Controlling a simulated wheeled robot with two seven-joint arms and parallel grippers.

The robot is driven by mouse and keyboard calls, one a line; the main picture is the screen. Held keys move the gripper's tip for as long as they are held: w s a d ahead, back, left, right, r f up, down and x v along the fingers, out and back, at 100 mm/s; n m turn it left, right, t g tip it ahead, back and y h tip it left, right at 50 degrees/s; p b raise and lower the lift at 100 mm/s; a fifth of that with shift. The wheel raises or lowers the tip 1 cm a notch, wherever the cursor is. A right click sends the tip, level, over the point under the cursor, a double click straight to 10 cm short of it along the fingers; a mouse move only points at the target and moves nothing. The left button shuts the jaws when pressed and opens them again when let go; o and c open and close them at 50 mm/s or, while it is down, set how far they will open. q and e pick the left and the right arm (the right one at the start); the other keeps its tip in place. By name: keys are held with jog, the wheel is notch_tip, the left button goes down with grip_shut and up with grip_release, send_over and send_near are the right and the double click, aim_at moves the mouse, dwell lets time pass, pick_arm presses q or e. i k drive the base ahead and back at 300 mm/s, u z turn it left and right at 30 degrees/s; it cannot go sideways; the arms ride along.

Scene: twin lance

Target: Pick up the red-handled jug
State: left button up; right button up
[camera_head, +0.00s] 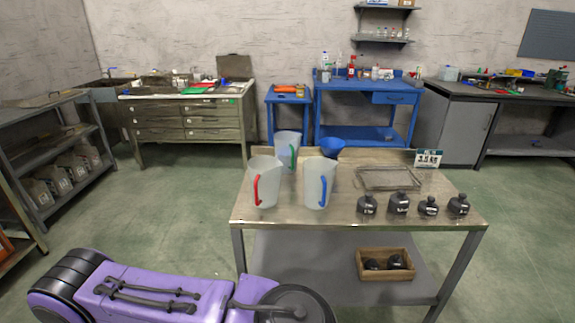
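The red-handled jug (268,176) is a translucent whitish jug standing upright near the front left corner of the table (342,213). Its red handle (256,190) faces toward me and slightly left. A similar jug with a blue handle (316,180) stands just to its right, with a narrow gap between them. A third jug with a green handle (285,140) stands behind them and is partly hidden. Neither of my grippers shows in the head view, and nothing touches the red-handled jug.
A blue funnel (333,147) is behind the blue-handled jug. A wire tray (388,179), several black weights (399,203) and a small sign (428,158) occupy the table's right half. A wooden box (385,275) sits on the lower shelf. Green floor (170,190) is open to the left.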

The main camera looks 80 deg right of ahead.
aim_at(265, 171)
jog(key=z, duration=2.85)
jog(key=i, duration=0.8)
